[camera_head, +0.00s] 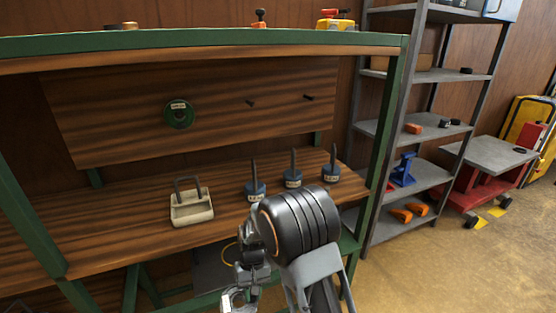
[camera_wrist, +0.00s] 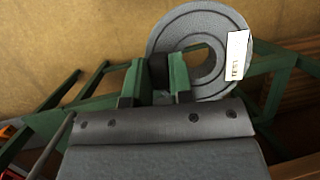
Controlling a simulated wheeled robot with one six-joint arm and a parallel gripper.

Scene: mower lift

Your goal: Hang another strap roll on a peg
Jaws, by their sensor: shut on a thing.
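In the wrist view my gripper (camera_wrist: 158,78) is shut on the rim of a grey strap roll (camera_wrist: 205,22). The roll is a ring with an open centre and a white label at its right.
On the bench (camera_head: 110,232) stand a beige block with a handle (camera_head: 192,208) and three blue-based posts (camera_head: 255,188). A green frame post (camera_head: 385,120) bounds the bench at right. Beyond are a grey shelf unit (camera_head: 425,75) and a red cart (camera_head: 480,190).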

